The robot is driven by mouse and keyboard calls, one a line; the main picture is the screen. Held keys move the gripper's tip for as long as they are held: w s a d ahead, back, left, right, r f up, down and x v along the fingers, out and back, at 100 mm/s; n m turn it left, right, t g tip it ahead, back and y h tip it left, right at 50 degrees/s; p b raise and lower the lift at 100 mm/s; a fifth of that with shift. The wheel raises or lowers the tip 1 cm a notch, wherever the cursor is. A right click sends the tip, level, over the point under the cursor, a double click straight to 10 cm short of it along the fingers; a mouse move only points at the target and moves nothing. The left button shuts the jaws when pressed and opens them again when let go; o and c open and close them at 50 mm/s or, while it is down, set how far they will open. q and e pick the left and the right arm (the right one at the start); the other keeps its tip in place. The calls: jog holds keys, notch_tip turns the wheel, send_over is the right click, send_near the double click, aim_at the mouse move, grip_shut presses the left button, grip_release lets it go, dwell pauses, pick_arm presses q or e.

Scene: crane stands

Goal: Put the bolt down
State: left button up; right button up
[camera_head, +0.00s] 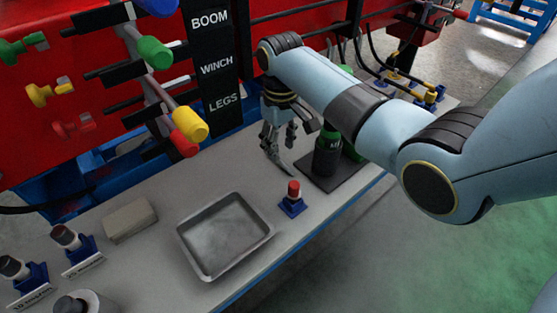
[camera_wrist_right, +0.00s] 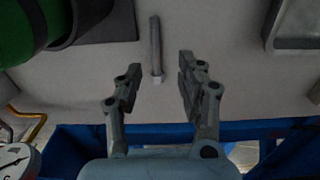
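The bolt (camera_wrist_right: 156,45), a slim grey rod with a paler end, shows in the right wrist view, lying on or just above the pale bench top. My right gripper (camera_wrist_right: 157,75) is open, with one finger on each side of the bolt's near end and a visible gap to both. In the head view the right gripper (camera_head: 280,143) points down over the bench, left of the green bottle; the bolt is hard to separate from the fingers there. My left gripper is not in view.
A metal tray (camera_head: 240,260) sits on the bench (camera_head: 150,260). A red-topped item on a blue base (camera_head: 292,203) stands right of it. Green bottles (camera_head: 327,152) stand on a dark mat (camera_head: 340,182). Coloured levers (camera_head: 187,122) stick out behind. A beige block (camera_head: 130,220) lies left.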

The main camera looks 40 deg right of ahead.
aim_at(281, 162)
jog(key=f, duration=0.3)
jog(key=f+b, duration=0.1)
jog(key=shift+w+d+f, duration=0.2)
jog(key=shift+d+f, duration=0.05)
jog(key=shift+f, duration=0.45)
jog(key=shift+c, duration=1.4)
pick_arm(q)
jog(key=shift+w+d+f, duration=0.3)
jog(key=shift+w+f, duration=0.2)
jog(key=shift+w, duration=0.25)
pick_arm(e)
grip_shut()
